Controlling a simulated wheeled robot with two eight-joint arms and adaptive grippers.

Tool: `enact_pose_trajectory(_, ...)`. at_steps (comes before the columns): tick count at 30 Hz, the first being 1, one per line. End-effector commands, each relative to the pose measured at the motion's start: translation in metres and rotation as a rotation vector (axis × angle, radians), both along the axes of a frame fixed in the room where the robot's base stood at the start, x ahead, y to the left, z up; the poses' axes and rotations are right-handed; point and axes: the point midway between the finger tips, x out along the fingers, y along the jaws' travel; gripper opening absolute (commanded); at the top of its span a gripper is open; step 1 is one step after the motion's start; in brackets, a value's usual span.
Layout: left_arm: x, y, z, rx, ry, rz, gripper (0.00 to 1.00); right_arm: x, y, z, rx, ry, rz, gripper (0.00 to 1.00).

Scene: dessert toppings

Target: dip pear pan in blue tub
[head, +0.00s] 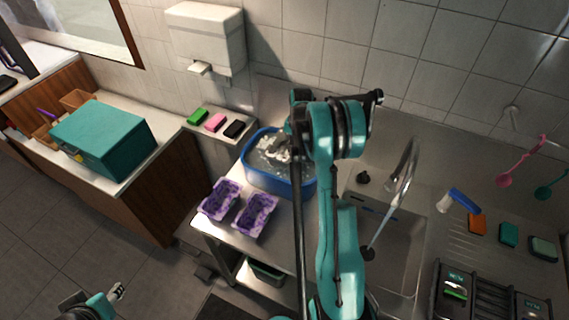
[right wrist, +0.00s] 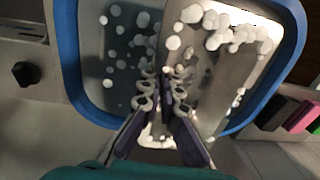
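The blue tub (head: 252,178) stands on the counter left of the sink, holding water and white foam. The right wrist view looks down into it, with its blue rim (right wrist: 70,60) around the view. A flat grey-tan piece (right wrist: 215,75), apparently the pan, lies or stands in the tub with foam on it; its edge runs up from between my fingers. My right gripper (right wrist: 166,85) is inside the tub outline, fingers close together at that edge. Foam and the fingers hide the contact. My left gripper (head: 118,292) is low at the left, away from the tub, its fingers small.
Two purple moulded trays (head: 220,200) (head: 255,214) lie in front of the tub. The sink (head: 395,250) and faucet (head: 405,170) are to the right. A teal box (head: 105,140) stands on the left counter.

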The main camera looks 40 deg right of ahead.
Motion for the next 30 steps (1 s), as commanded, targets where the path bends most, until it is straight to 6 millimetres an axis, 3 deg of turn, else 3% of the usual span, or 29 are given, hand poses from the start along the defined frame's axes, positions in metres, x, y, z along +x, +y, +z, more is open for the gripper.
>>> enact_pose_trajectory(16, 0.0, 0.0, 0.024, 0.0, 0.0, 0.0, 0.4, 0.0, 0.0, 0.047, 0.0, 0.0, 0.0, 0.0)
enact_pose_trajectory(30, 0.0, 0.0, 0.025, 0.0, 0.0, 0.0, 0.4, 0.0, 0.0, 0.051, 0.0, 0.0, 0.0, 0.0)
